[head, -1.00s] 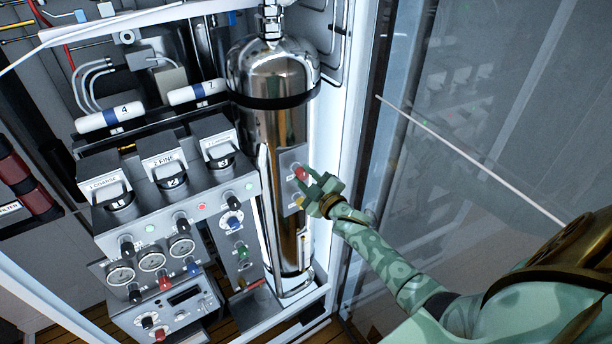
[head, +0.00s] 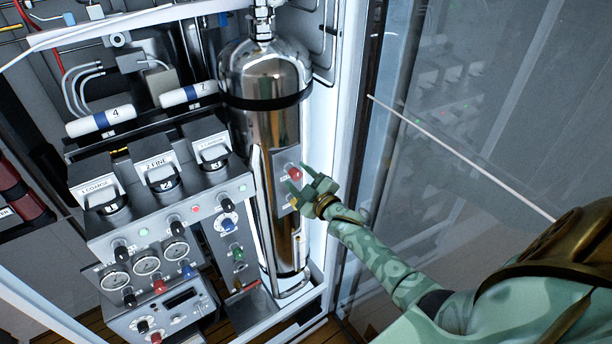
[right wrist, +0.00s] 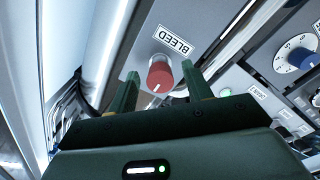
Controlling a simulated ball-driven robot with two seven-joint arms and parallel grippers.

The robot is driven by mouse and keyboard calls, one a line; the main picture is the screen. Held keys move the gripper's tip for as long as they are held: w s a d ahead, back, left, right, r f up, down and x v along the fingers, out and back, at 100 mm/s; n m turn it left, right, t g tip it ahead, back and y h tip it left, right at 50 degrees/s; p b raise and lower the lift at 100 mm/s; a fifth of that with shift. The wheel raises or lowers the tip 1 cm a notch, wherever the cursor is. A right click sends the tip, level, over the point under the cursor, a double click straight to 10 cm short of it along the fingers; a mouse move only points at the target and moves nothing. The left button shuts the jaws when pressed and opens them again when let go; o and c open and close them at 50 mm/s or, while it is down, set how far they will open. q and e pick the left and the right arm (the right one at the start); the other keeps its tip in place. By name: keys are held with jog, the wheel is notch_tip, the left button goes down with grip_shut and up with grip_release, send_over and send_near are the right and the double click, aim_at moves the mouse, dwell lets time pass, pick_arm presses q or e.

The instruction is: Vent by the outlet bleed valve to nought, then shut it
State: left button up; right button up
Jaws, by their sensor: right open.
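The bleed valve is a red knob (head: 294,173) on a small grey plate in front of the tall chrome cylinder. In the right wrist view the red knob (right wrist: 160,74) has a white pointer line and stands beside a label reading BLEED, upside down there. My right gripper (head: 298,176) is open at the knob. In the right wrist view its green fingers (right wrist: 162,86) stand apart, one on each side of the knob, with gaps showing. Whether the fingertips reach past the knob is unclear. My left gripper is not in view.
The chrome cylinder (head: 268,75) stands right of the selector switches (head: 160,172). Three round gauges (head: 146,265) sit lower left, their needles too small to read. A glass door (head: 460,120) is at the right.

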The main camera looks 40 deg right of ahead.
jog(key=s, duration=1.6)
jog(key=shift+s+b, duration=0.15)
jog(key=shift+b, duration=0.25)
jog(key=s+f+m+g+h+b, duration=0.15)
jog(key=s+f+g, duration=0.35)
jog(key=f, duration=1)
jog(key=s+f+m+g+b, duration=0.3)
jog(key=s+f, duration=0.3)
jog(key=f, duration=0.9)
jog(key=s+a+f+g+b, duration=0.3)
jog(key=s+f+b, duration=0.2)
jog(key=s+f, duration=0.3)
jog(key=s+a+f+g+y+b, duration=0.1)
jog(key=s+a+f+g+b, duration=0.2)
jog(key=s+f, duration=0.6)
jog(key=s+a+f+g+b, duration=0.3)
jog(key=s+f+b, duration=0.4)
jog(key=f, duration=0.6)
jog(key=shift+s+a+f, duration=0.25)
jog(key=shift+s+a, duration=0.45)
jog(key=shift+s, duration=0.55)
